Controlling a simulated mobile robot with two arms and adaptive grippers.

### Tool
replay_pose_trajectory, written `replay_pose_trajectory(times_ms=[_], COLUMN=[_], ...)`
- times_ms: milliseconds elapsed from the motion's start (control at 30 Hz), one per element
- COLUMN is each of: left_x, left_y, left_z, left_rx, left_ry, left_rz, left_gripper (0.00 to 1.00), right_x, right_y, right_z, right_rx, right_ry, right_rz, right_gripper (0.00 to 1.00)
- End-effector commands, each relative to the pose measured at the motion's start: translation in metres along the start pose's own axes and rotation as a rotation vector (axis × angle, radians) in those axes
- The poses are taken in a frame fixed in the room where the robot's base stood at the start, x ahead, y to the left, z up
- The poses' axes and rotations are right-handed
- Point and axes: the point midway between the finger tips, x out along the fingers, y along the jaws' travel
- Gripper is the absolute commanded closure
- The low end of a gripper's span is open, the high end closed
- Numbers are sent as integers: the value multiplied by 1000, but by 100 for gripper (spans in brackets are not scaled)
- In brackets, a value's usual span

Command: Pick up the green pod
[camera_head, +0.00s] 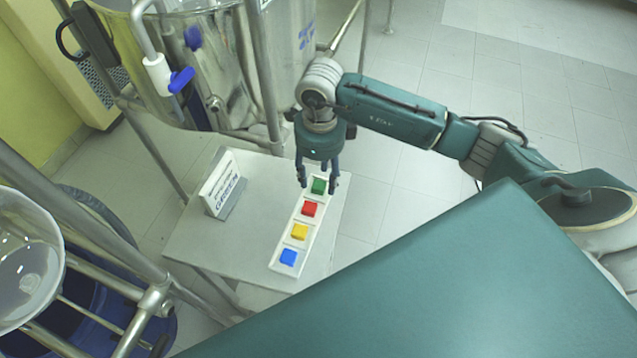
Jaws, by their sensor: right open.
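The green pod (318,186) sits at the far end of a white tray (282,266) on a small grey table (215,249). A red pod (309,209), a yellow pod (299,231) and a blue pod (289,257) lie in line in the same tray, nearer to me. My right gripper (317,182) points down over the green pod, its fingers open and apart on either side of it in the picture. I cannot tell whether the fingertips touch the tray. My left gripper is not in view.
A white sign (221,185) stands on the table left of the tray. A steel reactor vessel (205,75) on a metal frame stands behind the table. A glass vessel (28,262) and metal rails are at the left. Tiled floor (400,180) is open to the right.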

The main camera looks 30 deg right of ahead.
Motion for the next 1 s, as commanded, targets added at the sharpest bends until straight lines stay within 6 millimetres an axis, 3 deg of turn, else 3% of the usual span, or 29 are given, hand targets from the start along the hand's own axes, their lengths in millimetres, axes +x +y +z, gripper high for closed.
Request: replay_pose_trajectory(times_ms=[33,200,433,467,633,1000], left_x=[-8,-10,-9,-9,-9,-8], left_y=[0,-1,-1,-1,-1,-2], left_z=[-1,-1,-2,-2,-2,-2], left_rx=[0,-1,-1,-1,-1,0], left_ry=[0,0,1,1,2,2], left_rz=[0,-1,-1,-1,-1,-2], left_gripper=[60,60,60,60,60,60], right_x=[4,24,27,27,28,27], right_y=[0,0,-1,-1,-1,0], right_z=[-4,-1,-1,-1,-1,-2], right_rx=[2,0,0,0,0,0], right_ry=[5,-1,0,0,0,1], right_rz=[3,1,-1,0,0,1], right_gripper=[52,52,52,53,84,85])
